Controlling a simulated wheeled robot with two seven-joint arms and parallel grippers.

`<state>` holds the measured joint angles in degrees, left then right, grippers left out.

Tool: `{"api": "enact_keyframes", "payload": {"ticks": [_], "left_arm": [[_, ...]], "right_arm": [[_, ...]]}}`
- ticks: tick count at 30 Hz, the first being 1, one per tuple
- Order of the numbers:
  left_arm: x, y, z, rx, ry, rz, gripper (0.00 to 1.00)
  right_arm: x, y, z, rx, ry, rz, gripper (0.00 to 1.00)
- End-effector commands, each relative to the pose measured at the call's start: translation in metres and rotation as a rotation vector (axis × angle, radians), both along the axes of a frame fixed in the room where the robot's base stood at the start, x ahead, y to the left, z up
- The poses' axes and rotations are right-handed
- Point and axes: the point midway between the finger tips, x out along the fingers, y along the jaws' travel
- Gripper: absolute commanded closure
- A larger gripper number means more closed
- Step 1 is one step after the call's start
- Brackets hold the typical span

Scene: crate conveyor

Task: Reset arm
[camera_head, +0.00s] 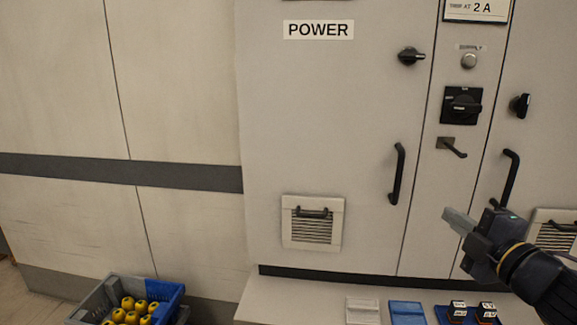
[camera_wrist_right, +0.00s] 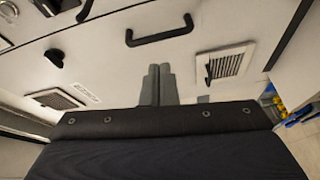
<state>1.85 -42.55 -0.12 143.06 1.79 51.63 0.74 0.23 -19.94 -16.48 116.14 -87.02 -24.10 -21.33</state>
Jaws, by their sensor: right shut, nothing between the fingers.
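My right gripper (camera_head: 447,214) is at the right side of the head view, in front of the power cabinet (camera_head: 330,140). Its two grey fingers are together and hold nothing. In the right wrist view the fingers of the right gripper (camera_wrist_right: 159,84) also show side by side, pointing at the cabinet front. The gripper looks apart from the cabinet's black handles (camera_head: 397,174). My left gripper is not in the head view.
The cabinet carries a rotary switch (camera_head: 462,105), a small lever (camera_head: 452,147) and a vent (camera_head: 313,222). A crate (camera_head: 97,304) with yellow items stands at the lower left.

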Motion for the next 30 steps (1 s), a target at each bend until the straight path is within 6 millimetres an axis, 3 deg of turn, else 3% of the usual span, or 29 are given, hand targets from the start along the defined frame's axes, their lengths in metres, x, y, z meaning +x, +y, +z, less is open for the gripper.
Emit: {"api": "enact_keyframes", "payload": {"ticks": [1, 3, 5, 7, 10, 12, 15, 18, 21, 30], "left_arm": [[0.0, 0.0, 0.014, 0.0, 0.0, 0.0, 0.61], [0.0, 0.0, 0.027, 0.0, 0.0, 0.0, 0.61], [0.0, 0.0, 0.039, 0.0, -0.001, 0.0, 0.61], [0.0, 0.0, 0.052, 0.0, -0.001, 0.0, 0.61], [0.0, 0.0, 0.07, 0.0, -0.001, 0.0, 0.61], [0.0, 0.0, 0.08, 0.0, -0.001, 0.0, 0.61], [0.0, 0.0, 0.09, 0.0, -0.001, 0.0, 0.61], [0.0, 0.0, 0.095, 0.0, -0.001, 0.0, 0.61], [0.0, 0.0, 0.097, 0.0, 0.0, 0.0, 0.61], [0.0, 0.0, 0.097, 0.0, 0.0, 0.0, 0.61]], "right_arm": [[-0.006, -0.006, 0.01, 0.102, 0.021, -0.064, 1.0], [-0.018, -0.016, 0.008, 0.303, 0.084, -0.18, 1.0], [-0.033, -0.021, -0.002, 0.501, 0.166, -0.284, 1.0], [-0.055, -0.016, -0.025, 0.733, 0.293, -0.397, 1.0], [-0.094, 0.011, -0.064, 1.038, 0.52, -0.534, 1.0], [-0.125, 0.041, -0.089, 1.216, 0.694, -0.61, 1.0], [-0.163, 0.081, -0.112, 1.39, 0.91, -0.684, 1.0], [-0.191, 0.111, -0.123, 1.488, 1.067, -0.726, 1.0], [-0.207, 0.128, -0.127, 1.539, 1.159, -0.746, 1.0], [-0.213, 0.135, -0.13, 1.557, 1.196, -0.753, 1.0]]}}
